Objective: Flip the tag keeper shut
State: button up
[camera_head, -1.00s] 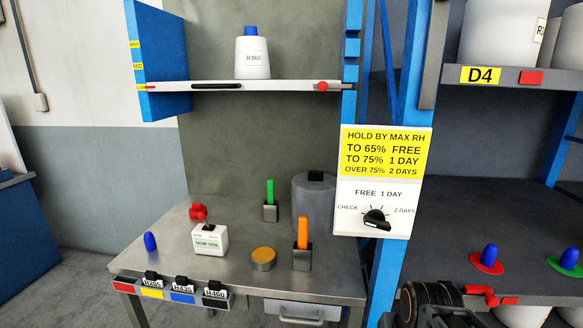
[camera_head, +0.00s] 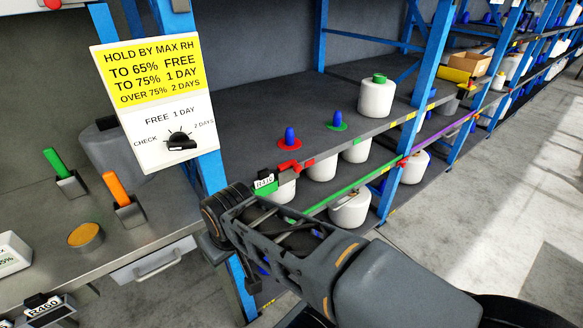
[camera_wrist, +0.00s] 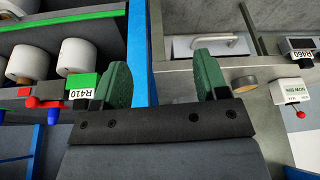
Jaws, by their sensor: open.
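A white tag (camera_head: 265,181) reading R410 sits in a holder on the front edge of the middle shelf. A red keeper (camera_head: 291,168) stands out at the edge right beside it. In the wrist view the tag (camera_wrist: 84,94) is upside down, left of my gripper's left finger, with red keeper parts (camera_wrist: 48,103) near it. My gripper (camera_wrist: 163,78) is open and empty, its two green fingers wide apart. The tag is outside the fingers, and I see no contact. In the head view my arm hides the fingertips.
A blue post (camera_head: 207,165) with a yellow and white sign (camera_head: 150,75) stands between the shelf and the metal table (camera_head: 160,230). Blue (camera_head: 290,139) and green-based (camera_head: 337,121) pegs and a white bobbin (camera_head: 376,98) stand on the shelf. Bobbins fill the level below. Open floor lies right.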

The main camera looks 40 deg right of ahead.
aim_at(297, 169)
jog(key=k, duration=1.35)
jog(key=z, duration=0.75)
jog(key=i, duration=1.45)
jog(key=u, duration=0.75)
